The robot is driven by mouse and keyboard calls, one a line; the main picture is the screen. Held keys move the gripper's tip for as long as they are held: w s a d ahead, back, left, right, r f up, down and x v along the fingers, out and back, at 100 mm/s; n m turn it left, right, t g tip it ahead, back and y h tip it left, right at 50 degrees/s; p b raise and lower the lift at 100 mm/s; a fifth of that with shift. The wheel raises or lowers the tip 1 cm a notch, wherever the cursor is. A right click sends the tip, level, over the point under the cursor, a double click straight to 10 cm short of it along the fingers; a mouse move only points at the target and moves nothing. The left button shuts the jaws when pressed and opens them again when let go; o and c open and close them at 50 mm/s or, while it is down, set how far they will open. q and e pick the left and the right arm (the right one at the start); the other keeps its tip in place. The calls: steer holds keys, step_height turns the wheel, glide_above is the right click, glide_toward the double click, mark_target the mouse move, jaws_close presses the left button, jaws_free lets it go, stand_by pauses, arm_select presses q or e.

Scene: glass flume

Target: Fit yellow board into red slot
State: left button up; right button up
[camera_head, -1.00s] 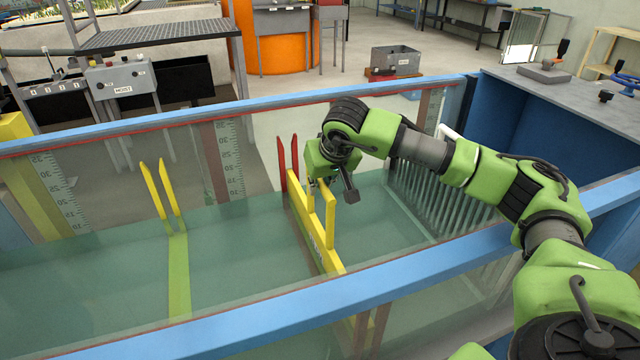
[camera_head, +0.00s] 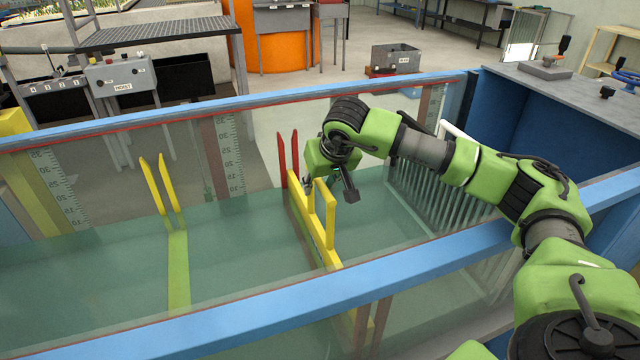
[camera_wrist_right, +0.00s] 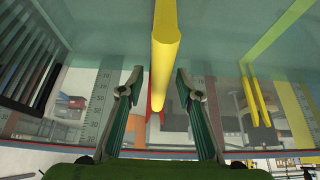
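The yellow board (camera_head: 328,258) stands upright across the glass flume, with two yellow uprights on its top edge. The red slot shows as two red posts (camera_head: 288,160) by the far wall, at the board's far end. I cannot tell whether the board is seated between them. My right gripper (camera_head: 312,182) is over the far part of the board. In the right wrist view my right gripper (camera_wrist_right: 159,80) is open, its fingers on either side of a yellow bar (camera_wrist_right: 165,50) of the board, with gaps beside it. My left gripper is not in view.
A yellow slot with two posts (camera_head: 163,185) and a yellow-green strip (camera_head: 178,270) stands to the left. A rack of grey bars (camera_head: 440,195) is to the right. Blue rails (camera_head: 250,325) edge the flume near and far. Water fills its lower part.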

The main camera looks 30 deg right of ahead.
steer(key=shift+s+f, duration=0.1)
steer(key=shift+f, duration=0.1)
steer(key=shift+v, duration=4.15)
